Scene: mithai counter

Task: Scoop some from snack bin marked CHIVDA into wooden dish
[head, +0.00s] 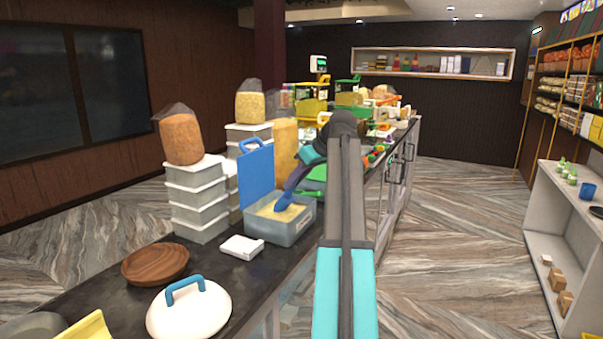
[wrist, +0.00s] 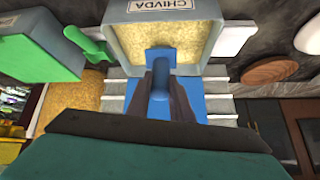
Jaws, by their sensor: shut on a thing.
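The snack bin (head: 292,234) is a grey tub on the counter, its blue lid (head: 257,176) standing open. It holds yellow snack mix, and its CHIVDA label (wrist: 160,5) reads in the wrist view. My gripper (head: 294,181) is shut on the handle of a blue scoop (head: 283,203). The scoop's head is down at the snack in the bin; how deep it sits I cannot tell. The wrist view shows the dark fingers on either side of the blue handle (wrist: 160,82). The round brown wooden dish (head: 155,264) lies empty on the counter, left of the bin.
A white lid with a blue handle (head: 190,310) lies in front of the dish. A small white box (head: 242,246) sits between dish and bin. Stacked white-lidded tubs (head: 196,203) stand behind. A green bin (wrist: 40,45) stands on the bin's other side.

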